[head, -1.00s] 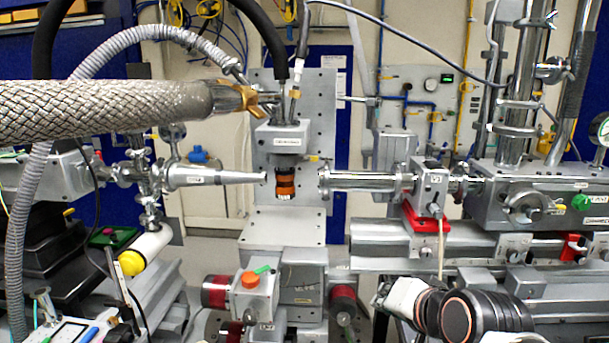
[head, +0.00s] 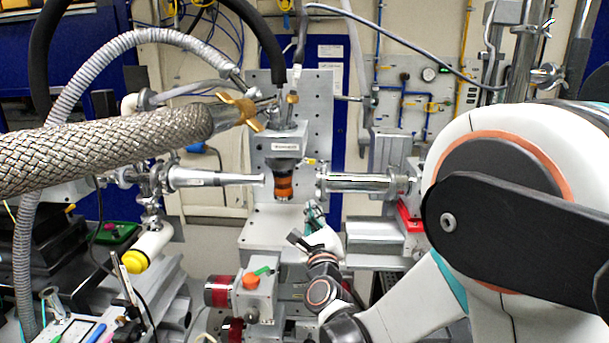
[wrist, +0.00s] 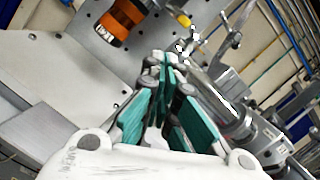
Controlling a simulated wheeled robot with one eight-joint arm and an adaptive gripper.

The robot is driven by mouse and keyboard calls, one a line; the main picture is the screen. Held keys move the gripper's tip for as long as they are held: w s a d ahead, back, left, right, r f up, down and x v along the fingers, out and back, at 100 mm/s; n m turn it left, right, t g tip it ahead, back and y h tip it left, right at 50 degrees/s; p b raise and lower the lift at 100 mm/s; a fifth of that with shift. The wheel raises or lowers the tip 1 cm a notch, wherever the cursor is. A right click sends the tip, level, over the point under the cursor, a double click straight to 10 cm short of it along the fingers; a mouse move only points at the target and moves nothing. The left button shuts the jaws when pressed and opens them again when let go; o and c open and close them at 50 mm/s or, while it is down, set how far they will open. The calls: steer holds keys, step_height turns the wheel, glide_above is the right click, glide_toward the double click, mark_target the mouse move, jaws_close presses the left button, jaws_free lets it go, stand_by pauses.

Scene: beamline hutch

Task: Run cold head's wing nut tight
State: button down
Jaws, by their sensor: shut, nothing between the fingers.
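A brass wing nut (head: 240,108) sits at the end of the thick braided hose (head: 110,150), up and left of the cold head. The cold head (head: 285,140) is a grey block with a label too small to read and an orange-and-black cylinder (head: 283,183) hanging below. In the wrist view the orange cylinder (wrist: 122,20) shows at the top; the wing nut is not visible there. My gripper (head: 312,206) is below and right of the cylinder, apart from it and well below the wing nut. Its teal fingers (wrist: 166,62) meet at the tips, empty.
A tapered nozzle (head: 215,178) on the left and a metal tube (head: 365,183) on the right point at the cylinder. A perforated plate (head: 318,110) stands behind. A grey hose (head: 90,65) and black hose arch over the left. My arm hides much of the right side.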

mark_target(303, 163)
steer(key=w+a+r+m+b, duration=0.1)
steer(key=w+r, duration=0.1)
steer(key=w, duration=0.3)
steer(key=w+a+r+m+h, duration=0.1)
steer(key=w+a+r+m, duration=0.1)
steer(key=w, duration=0.3)
steer(key=shift+a+r+t+b, duration=0.15)
steer(key=shift+r+t+b, duration=0.15)
steer(key=shift+b, duration=0.05)
